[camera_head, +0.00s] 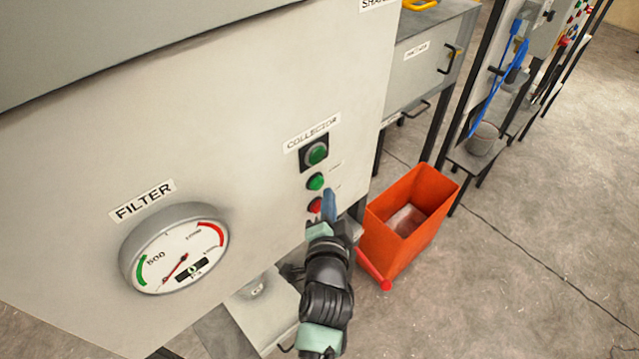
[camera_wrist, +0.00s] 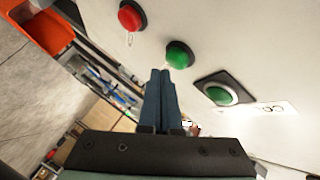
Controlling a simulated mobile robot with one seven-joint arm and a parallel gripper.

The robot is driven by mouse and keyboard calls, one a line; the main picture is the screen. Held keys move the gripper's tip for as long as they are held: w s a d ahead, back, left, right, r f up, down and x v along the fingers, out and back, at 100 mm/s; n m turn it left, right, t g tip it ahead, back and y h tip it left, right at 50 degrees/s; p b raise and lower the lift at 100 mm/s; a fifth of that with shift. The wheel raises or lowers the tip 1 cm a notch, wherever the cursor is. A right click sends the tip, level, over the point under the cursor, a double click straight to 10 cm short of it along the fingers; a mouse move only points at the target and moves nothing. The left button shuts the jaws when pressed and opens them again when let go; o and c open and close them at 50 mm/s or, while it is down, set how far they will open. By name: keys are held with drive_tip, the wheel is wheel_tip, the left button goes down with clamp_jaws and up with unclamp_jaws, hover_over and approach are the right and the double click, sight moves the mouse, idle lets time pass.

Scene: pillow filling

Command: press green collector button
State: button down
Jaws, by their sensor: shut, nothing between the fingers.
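In the head view, the collector panel has a green lamp or button in a black square frame (camera_head: 315,153) under the COLLECTOR label (camera_head: 312,133). Below it are a plain green button (camera_head: 316,181) and a red button (camera_head: 314,205). My gripper (camera_head: 329,196) is shut and empty, with its blue fingertips near the red button's right side. In the wrist view, my shut fingers (camera_wrist: 161,75) point toward the plain green button (camera_wrist: 179,55); contact cannot be told. The red button (camera_wrist: 131,16) is at upper left and the framed green one (camera_wrist: 219,95) at right.
A FILTER gauge (camera_head: 175,248) sticks out from the panel at left. An orange bin (camera_head: 416,218) stands on the floor to the right, beside my arm. Open floor lies at right.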

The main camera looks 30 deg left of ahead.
drive_tip(key=shift+a, duration=0.1)
drive_tip(key=shift+w+a+p, duration=0.15)
drive_tip(key=shift+a+p, duration=0.15)
drive_tip(key=shift+w+a+p, duration=0.15)
drive_tip(key=shift+a+p, duration=0.3)
drive_tip(key=shift+a, duration=0.05)
idle(0.7)
idle(0.3)
drive_tip(key=shift+s+d+b, duration=0.35)
drive_tip(key=shift+d+b, duration=0.3)
drive_tip(key=shift+d, duration=0.2)
